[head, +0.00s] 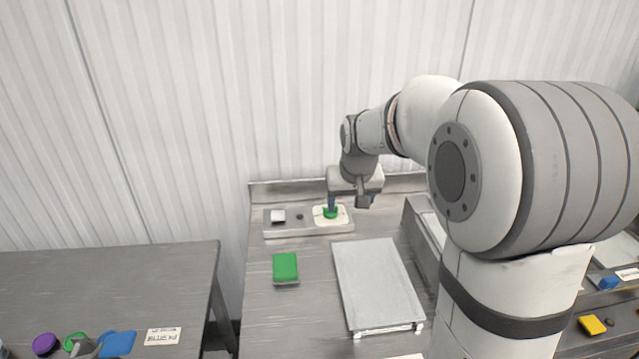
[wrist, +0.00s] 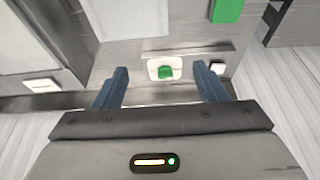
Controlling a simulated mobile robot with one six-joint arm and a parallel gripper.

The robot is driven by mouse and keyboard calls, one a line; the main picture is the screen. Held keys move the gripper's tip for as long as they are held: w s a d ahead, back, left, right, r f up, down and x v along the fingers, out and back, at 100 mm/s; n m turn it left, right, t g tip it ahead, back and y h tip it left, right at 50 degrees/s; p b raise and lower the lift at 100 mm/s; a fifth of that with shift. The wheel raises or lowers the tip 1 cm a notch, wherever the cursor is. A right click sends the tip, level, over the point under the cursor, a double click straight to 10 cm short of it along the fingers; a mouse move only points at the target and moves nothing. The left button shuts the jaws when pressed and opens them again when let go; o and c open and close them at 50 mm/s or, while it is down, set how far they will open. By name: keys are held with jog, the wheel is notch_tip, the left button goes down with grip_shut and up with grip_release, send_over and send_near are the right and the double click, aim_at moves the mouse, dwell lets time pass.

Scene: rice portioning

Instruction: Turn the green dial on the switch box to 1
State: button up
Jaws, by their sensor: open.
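The switch box (head: 290,230) is a low grey box at the back of the metal table. It carries a white plate (head: 345,216) with the green dial (head: 331,212) on it. In the wrist view the green dial (wrist: 166,72) sits on its white plate (wrist: 152,64), between and beyond my two blue fingers. My gripper (head: 351,203) is over the dial end of the box. In the wrist view my gripper (wrist: 160,85) is open, with a gap on both sides of the dial. I cannot read the dial's setting or any numbers.
A white square button (head: 278,216) and a small dark knob (head: 299,217) are on the same box. A green block (head: 286,267) and a flat grey tray (head: 376,283) stand in front. A second table (head: 110,295) at left holds coloured items.

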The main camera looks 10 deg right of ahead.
jog(key=shift+t, duration=0.4)
jog(key=shift+w+a+f+p, duration=0.1)
jog(key=shift+w+f+p, duration=0.85)
jog(key=shift+w+f, duration=2.65)
jog(key=shift+w+d+f+p, duration=0.1)
jog(key=shift+w+f+p, duration=0.9)
jog(key=shift+w+f, duration=2.6)
jog(key=shift+w+a+f+p, duration=0.1)
jog(key=shift+w+f+p, duration=0.85)
jog(key=shift+w+f, duration=2.6)
jog(key=shift+w+r, duration=1.2)
jog(key=shift+r, duration=0.05)
jog(key=shift+c, duration=0.3)
jog(key=c, duration=0.9)
jog(key=shift+f+b, duration=0.1)
jog(key=shift+b, duration=0.2)
